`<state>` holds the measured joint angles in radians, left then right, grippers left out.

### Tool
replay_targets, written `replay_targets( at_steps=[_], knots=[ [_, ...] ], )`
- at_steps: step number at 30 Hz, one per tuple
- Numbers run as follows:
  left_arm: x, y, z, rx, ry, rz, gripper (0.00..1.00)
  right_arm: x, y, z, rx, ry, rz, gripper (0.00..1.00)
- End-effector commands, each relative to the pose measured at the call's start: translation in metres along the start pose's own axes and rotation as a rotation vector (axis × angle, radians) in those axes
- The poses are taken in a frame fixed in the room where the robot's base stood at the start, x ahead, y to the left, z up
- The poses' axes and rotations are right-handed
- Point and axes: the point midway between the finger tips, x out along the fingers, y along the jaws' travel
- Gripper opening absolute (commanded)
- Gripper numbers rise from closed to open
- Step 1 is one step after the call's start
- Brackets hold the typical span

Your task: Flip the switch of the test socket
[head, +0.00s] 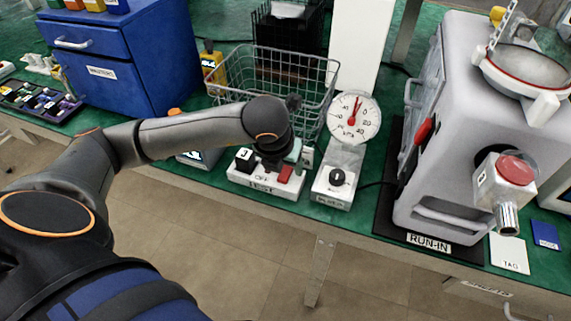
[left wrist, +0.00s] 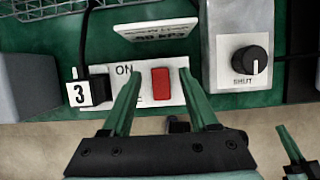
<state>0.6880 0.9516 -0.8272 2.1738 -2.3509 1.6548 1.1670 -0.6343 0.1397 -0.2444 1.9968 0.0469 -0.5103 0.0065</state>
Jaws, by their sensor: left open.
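The test socket (head: 262,188) is a white box near the table's front edge, with a red rocker switch (head: 285,174) and a black plug (head: 245,158) in it. In the left wrist view the red switch (left wrist: 160,82) lies between the two green fingers of my left gripper (left wrist: 160,73), beside the word ON. I cannot tell which way the rocker is tipped. My left gripper (head: 292,154) is open and empty, above the switch end of the socket; contact cannot be made out. What seems to be part of my right gripper (left wrist: 295,152) shows at the lower right.
A white box with a black knob (head: 337,178) and a round gauge (head: 353,118) stand right of the socket. A wire basket (head: 282,72) is behind it. A blue cabinet (head: 128,62) is at the left, a large grey machine (head: 455,110) at the right.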

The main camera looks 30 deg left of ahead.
Motion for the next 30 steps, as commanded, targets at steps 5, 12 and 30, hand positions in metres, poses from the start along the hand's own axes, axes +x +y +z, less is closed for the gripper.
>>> replay_targets(
  at_steps=[5, 12, 30],
  knots=[
    [0.0010, -0.0002, -0.0002, 0.001, 0.000, 0.000, 0.60, 0.0001, 0.0000, -0.0008, -0.001, 0.002, 0.000, 0.00],
    [0.0006, -0.0004, -0.0001, 0.001, 0.000, -0.001, 0.42, 0.0004, 0.0001, 0.0000, -0.001, 0.000, 0.000, 0.00],
    [0.0003, -0.0005, 0.0001, 0.000, 0.000, -0.001, 0.00, 0.0012, 0.0008, 0.0037, -0.001, -0.007, 0.001, 0.00]
  ],
)
